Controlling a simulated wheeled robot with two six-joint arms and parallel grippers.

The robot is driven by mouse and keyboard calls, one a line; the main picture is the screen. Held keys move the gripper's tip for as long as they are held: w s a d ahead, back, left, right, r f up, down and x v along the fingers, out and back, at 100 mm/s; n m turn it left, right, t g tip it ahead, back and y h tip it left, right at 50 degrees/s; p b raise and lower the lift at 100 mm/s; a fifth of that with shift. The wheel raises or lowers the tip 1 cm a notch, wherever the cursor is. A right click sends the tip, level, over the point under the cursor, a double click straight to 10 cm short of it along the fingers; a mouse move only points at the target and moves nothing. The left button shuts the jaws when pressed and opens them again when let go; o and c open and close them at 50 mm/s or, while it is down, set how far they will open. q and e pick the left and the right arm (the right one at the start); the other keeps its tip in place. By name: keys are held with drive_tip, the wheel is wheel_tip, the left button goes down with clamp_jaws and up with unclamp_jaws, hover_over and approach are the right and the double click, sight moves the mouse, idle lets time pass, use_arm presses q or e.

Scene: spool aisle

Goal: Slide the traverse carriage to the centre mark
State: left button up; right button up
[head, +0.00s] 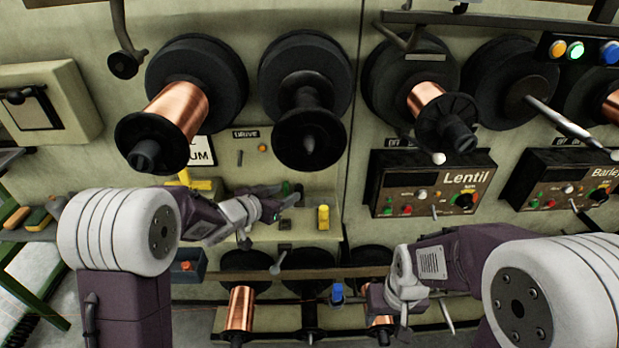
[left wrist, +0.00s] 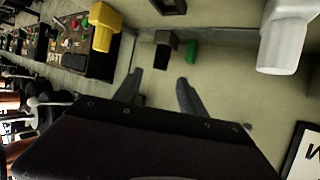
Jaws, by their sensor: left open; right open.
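I cannot tell for sure which part is the traverse carriage, and I make out no centre mark. A horizontal rail (head: 325,273) runs below the ledge, with a small grey lever (head: 278,262) at it and a blue piece (head: 337,293) just below. My left gripper (head: 287,197) is open over the ledge. In the left wrist view its spread fingers (left wrist: 158,88) have nothing between them; a dark block (left wrist: 164,55) and a green piece (left wrist: 192,52) lie beyond the tips. My right gripper (head: 394,331) is open, low in front of the lower spools; its fingertips are hard to make out.
A yellow block (head: 323,217) stands on the ledge right of my left gripper; it also shows in the left wrist view (left wrist: 103,27). Copper spools (head: 180,110) and an empty black spool (head: 308,135) jut out above.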

sight(297, 188)
use_arm(q)
drive_tip(key=x, duration=0.8)
drive_tip(key=shift+w+b, duration=0.1)
drive_tip(key=shift+b, duration=0.25)
drive_tip(key=shift+d, duration=0.1)
clamp_jaws()
idle(0.9)
